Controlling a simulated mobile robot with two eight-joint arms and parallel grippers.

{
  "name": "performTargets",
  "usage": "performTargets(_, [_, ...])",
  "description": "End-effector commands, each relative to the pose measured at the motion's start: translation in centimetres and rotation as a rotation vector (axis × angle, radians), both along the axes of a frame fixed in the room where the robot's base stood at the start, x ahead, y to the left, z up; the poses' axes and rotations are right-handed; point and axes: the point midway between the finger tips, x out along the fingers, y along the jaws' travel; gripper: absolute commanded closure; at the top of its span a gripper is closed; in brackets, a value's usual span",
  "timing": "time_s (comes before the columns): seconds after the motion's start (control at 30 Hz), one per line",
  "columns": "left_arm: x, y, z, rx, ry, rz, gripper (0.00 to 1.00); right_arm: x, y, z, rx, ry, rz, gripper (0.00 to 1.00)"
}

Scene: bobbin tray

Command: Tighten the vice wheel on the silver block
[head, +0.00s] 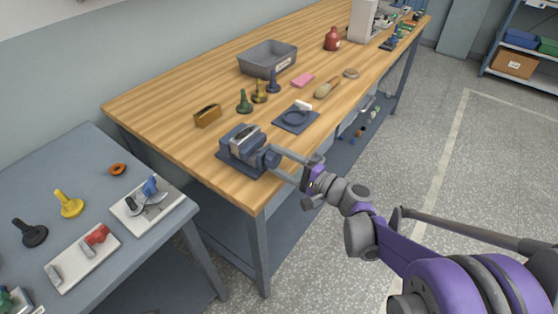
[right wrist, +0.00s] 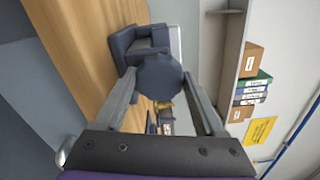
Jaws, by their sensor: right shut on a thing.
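The blue-grey vice (head: 236,154) stands on its plate at the near corner of the wooden bench. The silver block (head: 244,137) sits between its jaws. The dark vice wheel (head: 272,158) is on the vice's right side. My right gripper (head: 275,163) is shut on the wheel, with its fingers on either side of the rim. In the right wrist view the wheel (right wrist: 161,77) sits between the two fingertips, with the vice (right wrist: 135,48) behind it. Whether the jaws touch the block is too small to tell. My left gripper is not in view.
A brass block (head: 207,116) lies left of the vice, and a dark blue plate with a ring (head: 297,118) lies behind it. Several bobbin-like pieces and a grey tray (head: 267,60) stand further back. A grey side table (head: 88,170) is at left.

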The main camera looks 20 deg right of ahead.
Motion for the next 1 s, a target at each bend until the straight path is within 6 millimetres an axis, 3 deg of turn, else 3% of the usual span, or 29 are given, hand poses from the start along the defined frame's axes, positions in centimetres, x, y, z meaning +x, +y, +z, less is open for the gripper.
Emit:
performTargets(0.5, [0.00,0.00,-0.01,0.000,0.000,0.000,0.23,-0.04,0.00,-0.04,0.016,0.014,0.000,0.84])
performTargets(0.53, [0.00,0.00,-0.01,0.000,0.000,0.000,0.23,-0.04,0.00,-0.04,0.016,0.014,0.000,0.27])
performTargets(0.6, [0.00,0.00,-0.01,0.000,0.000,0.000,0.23,-0.03,0.00,-0.03,0.016,0.014,0.000,0.14])
performTargets(0.7, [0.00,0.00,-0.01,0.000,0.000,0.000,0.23,-0.02,-0.01,-0.02,0.016,0.014,0.000,0.00])
performTargets(1.0, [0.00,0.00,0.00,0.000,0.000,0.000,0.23,-0.34,-0.31,0.00,0.016,0.013,-0.001,0.00])
